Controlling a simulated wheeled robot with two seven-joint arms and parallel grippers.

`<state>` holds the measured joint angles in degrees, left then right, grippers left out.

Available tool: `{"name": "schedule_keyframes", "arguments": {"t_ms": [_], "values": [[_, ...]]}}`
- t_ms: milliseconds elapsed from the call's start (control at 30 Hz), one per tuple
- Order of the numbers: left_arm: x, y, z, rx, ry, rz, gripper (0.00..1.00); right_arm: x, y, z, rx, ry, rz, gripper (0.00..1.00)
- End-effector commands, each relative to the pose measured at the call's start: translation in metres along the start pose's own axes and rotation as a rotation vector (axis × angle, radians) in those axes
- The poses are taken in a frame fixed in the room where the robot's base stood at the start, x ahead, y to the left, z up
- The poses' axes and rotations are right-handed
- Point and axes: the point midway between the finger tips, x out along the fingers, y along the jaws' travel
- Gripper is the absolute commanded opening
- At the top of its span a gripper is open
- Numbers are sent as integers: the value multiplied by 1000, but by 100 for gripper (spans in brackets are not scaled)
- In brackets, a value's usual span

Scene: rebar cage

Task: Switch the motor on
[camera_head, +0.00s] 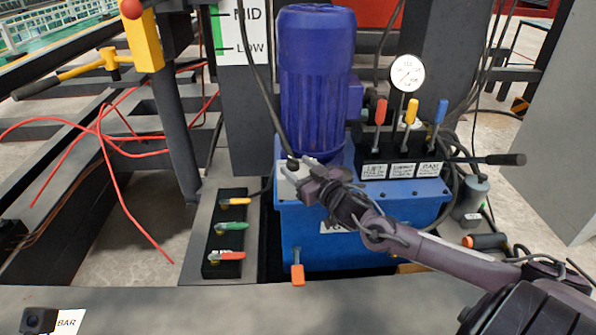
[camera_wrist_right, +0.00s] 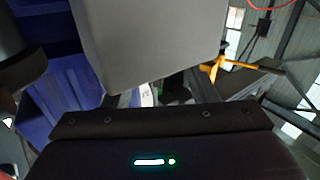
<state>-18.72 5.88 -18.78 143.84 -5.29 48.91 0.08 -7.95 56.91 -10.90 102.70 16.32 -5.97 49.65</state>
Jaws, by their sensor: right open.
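The blue motor (camera_head: 317,80) stands upright on the blue power unit tank (camera_head: 375,215). A small pale box (camera_head: 290,180) with a dark knob or cable end on top sits at the motor's lower left. My right gripper (camera_head: 306,187) is open at this box, its fingertips over or beside the right side; I cannot tell whether they touch. In the right wrist view a large grey block (camera_wrist_right: 150,40) fills the space in front of the gripper; it may be this box seen close up. The switch's setting cannot be made out. My left gripper is not in view.
Red, yellow and blue levers (camera_head: 410,112) stand right of the motor below a round gauge (camera_head: 407,73). A black valve strip (camera_head: 226,235) with yellow, green and red handles lies left of the tank. Red hoses (camera_head: 115,190) loop at left.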

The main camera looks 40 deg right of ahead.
Motion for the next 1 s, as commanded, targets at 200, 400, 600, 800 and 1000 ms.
{"name": "schedule_keyframes", "arguments": {"t_ms": [200,400,600,800,1000], "values": [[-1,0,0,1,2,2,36,6,0,0,0,0,-1,53],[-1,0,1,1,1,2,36,6,0,0,0,0,-1,53],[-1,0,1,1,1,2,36,6,0,0,0,0,-1,28],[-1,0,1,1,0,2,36,6,0,-1,0,0,0,8],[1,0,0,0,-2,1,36,6,-1,-1,2,-2,19,8]]}}
